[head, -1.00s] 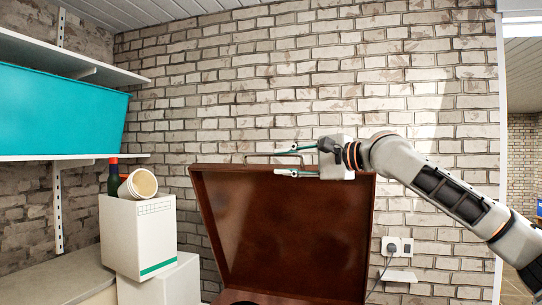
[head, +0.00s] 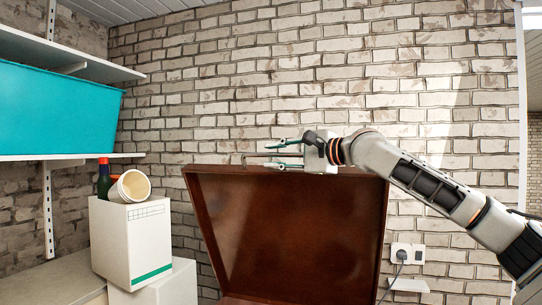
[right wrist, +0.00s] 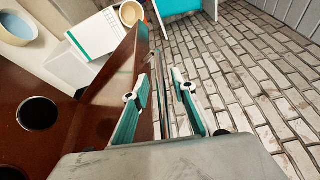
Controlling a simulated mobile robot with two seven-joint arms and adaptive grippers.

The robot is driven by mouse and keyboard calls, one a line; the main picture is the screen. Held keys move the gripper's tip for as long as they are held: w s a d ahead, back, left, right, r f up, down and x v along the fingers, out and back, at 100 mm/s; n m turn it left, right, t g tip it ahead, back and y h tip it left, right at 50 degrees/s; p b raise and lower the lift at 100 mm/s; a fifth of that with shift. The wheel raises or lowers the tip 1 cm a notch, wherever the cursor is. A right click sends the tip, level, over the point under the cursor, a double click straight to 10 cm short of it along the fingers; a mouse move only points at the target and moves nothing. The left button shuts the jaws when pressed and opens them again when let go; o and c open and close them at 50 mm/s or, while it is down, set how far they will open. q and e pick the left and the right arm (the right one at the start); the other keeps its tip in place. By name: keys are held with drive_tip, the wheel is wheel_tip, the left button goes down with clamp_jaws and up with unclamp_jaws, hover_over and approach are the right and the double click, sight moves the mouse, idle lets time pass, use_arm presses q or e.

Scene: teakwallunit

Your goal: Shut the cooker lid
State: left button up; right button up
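The cooker lid (head: 300,235) is a large brown panel standing raised in front of the brick wall. Its lower edge is near the bottom of the head view. A thin metal handle bar (head: 256,155) runs along its top edge. In the right wrist view the lid (right wrist: 112,88) is seen edge-on, beside the brown cooker top (right wrist: 52,75) with dark round spots. My right gripper (head: 274,156) is at the lid's top edge. Its fingers (right wrist: 160,95) are apart, with the bar between them; contact is unclear. My left gripper is out of view.
White boxes (head: 130,240) with a tub (head: 130,187) and a dark bottle (head: 104,180) stand left of the lid. A teal bin (head: 55,105) sits on a wall shelf. A socket with a plugged cable (head: 402,254) is right of the lid.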

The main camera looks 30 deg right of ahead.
drive_tip(key=shift+w+a, duration=0.2)
drive_tip(key=shift+w, duration=0.5)
clamp_jaws()
drive_tip(key=shift+f, duration=0.2)
